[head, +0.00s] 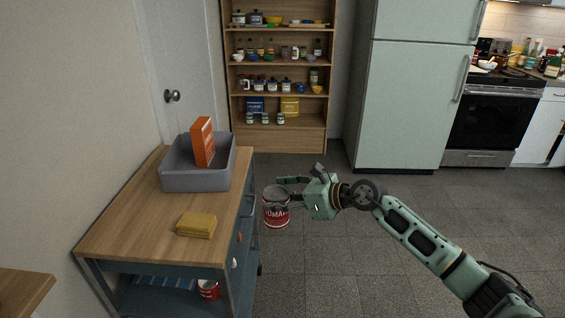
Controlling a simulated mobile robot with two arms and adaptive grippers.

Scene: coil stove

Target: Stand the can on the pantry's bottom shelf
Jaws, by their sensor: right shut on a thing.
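A red and white can with a grey top (276,213) is held upright in the air, just right of the cart. My right gripper (284,197) is shut on this can, and its arm comes in from the lower right. The wooden pantry (278,140) stands against the back wall. Its bottom shelf (265,123) carries blue and yellow boxes and several small jars at the left and middle; its right part looks freer. My left gripper is not in view.
A wooden-topped cart (149,226) at the left carries a grey bin (197,181) with an orange box (202,142) in it and a folded yellow cloth (196,225). Another red can (208,289) is on its lower shelf. A fridge (407,100) and stove (491,120) stand right. Floor ahead is clear.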

